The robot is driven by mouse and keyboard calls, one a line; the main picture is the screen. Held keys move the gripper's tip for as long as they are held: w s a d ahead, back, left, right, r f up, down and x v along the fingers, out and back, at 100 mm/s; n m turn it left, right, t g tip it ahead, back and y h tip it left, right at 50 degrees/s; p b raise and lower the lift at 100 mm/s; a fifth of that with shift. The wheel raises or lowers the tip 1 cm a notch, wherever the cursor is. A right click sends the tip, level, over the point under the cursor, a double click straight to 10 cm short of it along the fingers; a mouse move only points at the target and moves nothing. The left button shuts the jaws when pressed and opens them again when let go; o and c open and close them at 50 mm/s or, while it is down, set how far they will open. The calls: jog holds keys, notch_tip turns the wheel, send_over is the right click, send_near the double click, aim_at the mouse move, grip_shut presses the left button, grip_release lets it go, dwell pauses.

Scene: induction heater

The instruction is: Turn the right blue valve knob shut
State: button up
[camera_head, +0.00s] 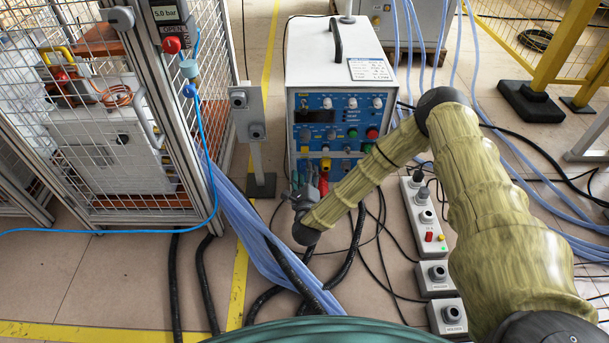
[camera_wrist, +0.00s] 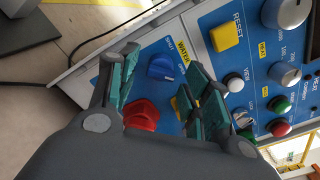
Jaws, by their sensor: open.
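A blue knob (camera_wrist: 161,68) sits on the blue panel face in the wrist view, beside a yellow "WATER" label. It shows between the two teal-padded fingers of my gripper (camera_wrist: 163,60). The fingers are open and apart, and I see no contact with the knob. Only this one blue knob shows clearly; the right finger hides part of the panel beside it. In the head view my gripper (camera_head: 305,192) is low in front of the heater cabinet (camera_head: 334,60), and the knob cannot be made out there.
A red knob (camera_wrist: 142,114) lies close below the blue one, between the fingers. A yellow RESET button (camera_wrist: 226,37) and a white button (camera_wrist: 234,83) are to the right. A grey post box (camera_head: 249,115) and wire cage (camera_head: 110,110) stand left of the cabinet. Hoses and cables cover the floor.

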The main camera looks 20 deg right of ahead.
jog(key=shift+w+d, duration=0.2)
jog(key=shift+w, duration=0.5)
jog(key=shift+c, duration=0.2)
jog(key=c, duration=1)
